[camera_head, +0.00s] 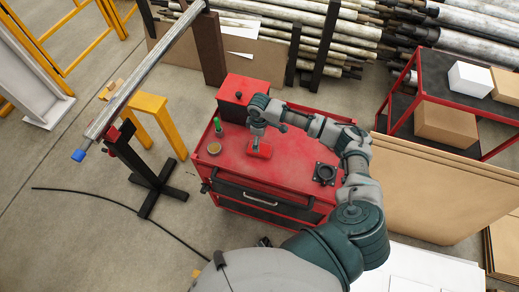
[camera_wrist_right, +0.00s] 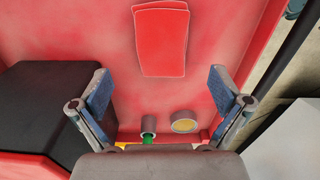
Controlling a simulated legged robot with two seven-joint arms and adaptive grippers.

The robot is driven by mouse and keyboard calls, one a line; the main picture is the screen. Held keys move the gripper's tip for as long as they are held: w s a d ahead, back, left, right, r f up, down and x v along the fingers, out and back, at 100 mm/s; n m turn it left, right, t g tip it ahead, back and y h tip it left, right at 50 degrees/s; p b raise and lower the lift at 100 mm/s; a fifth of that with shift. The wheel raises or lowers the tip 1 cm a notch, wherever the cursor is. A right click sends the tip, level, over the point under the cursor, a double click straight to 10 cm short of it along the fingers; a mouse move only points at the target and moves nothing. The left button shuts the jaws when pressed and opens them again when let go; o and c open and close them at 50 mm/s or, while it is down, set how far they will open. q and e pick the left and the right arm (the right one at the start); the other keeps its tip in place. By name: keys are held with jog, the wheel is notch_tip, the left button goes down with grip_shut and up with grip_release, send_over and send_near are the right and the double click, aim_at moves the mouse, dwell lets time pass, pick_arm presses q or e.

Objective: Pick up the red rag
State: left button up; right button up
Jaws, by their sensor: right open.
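The red rag (camera_head: 262,152) lies flat on the red top of a tool cart (camera_head: 228,163). In the right wrist view the rag (camera_wrist_right: 162,42) is a folded, roughly rectangular cloth at the upper middle. My right gripper (camera_head: 257,141) points down over the cart top, by the rag, and partly covers it in the head view. In the right wrist view the gripper (camera_wrist_right: 158,74) is open with its fingers wide apart. My left gripper is not in view.
A green-topped item (camera_head: 217,125) and a round tin (camera_head: 214,148) are near the left edge. A black flanged part (camera_head: 325,173) lies at the right. Cardboard sheets (camera_head: 430,190) stand right of the cart.

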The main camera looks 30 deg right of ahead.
aim_at(265, 149)
jog(key=shift+d+f, duration=0.3)
jog(key=shift+f, duration=0.45)
jog(key=f, duration=0.3)
jog(key=shift+s+a+f, duration=0.15)
jog(key=shift+a+f, duration=0.15)
jog(key=shift+a, duration=0.05)
jog(key=shift+a+f, duration=0.2)
jog(key=shift+f, duration=0.2)
jog(key=shift+d, duration=0.35)
jog(key=c, duration=1.2)
